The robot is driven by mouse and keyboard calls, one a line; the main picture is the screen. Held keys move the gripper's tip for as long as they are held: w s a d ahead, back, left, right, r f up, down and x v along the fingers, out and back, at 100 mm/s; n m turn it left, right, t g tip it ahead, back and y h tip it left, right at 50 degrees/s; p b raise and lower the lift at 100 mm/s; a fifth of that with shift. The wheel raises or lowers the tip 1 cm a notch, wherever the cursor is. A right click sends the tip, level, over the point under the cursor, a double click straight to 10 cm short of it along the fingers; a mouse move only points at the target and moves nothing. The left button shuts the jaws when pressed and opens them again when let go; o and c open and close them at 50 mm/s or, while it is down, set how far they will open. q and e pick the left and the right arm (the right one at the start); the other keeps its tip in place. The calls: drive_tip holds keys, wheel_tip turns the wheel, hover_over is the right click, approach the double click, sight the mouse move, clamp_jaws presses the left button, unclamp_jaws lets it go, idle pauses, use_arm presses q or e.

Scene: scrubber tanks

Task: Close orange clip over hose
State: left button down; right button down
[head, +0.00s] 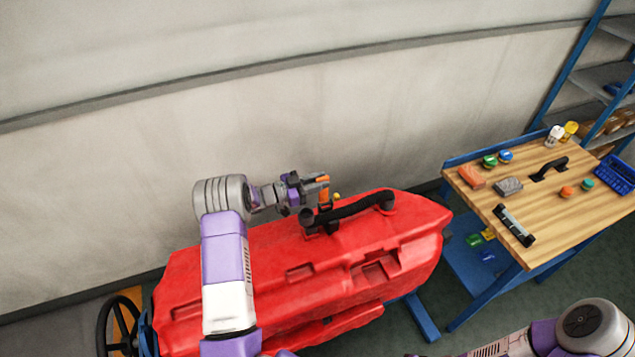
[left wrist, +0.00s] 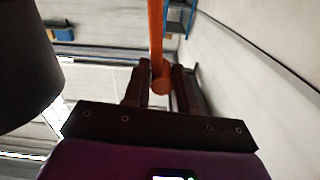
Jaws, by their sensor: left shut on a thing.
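The orange clip (head: 324,183) stands upright at the left end of the black hose (head: 356,207), on top of the red tank (head: 260,262). My left gripper (head: 316,190) is shut on the clip. In the left wrist view, the clip (left wrist: 156,40) runs up as an orange bar from between the dark fingers (left wrist: 158,88). A large dark rounded shape (left wrist: 25,65) fills the left of that view; I cannot tell for sure whether it is the hose. The clip appears apart from the top of the hose. My right gripper is outside both views.
A blue workbench (head: 560,190) with a wooden top stands to the right, holding sponges, several caps, a brush and a blue basket (head: 614,174). A pale wall (head: 250,90) runs behind the tank. A dark handwheel (head: 118,325) is at lower left.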

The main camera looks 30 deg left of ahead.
use_arm(q)
drive_tip(key=shift+s+d+r+m, duration=0.1)
drive_tip(key=shift+m, duration=0.2)
drive_tip(key=shift+s+d+r+b, duration=0.1)
drive_tip(key=shift+s+d+b, duration=0.45)
drive_tip(key=shift+b, duration=0.2)
drive_tip(key=shift+s+d+b, duration=0.8)
drive_tip(key=shift+d, duration=0.25)
drive_tip(key=c, duration=1)
unclamp_jaws()
drive_tip(key=shift+o, duration=0.2)
drive_tip(key=v, duration=0.7)
drive_tip(key=shift+s+a+b, duration=0.15)
drive_tip(key=shift+s+b, duration=0.15)
drive_tip(key=shift+b, duration=0.1)
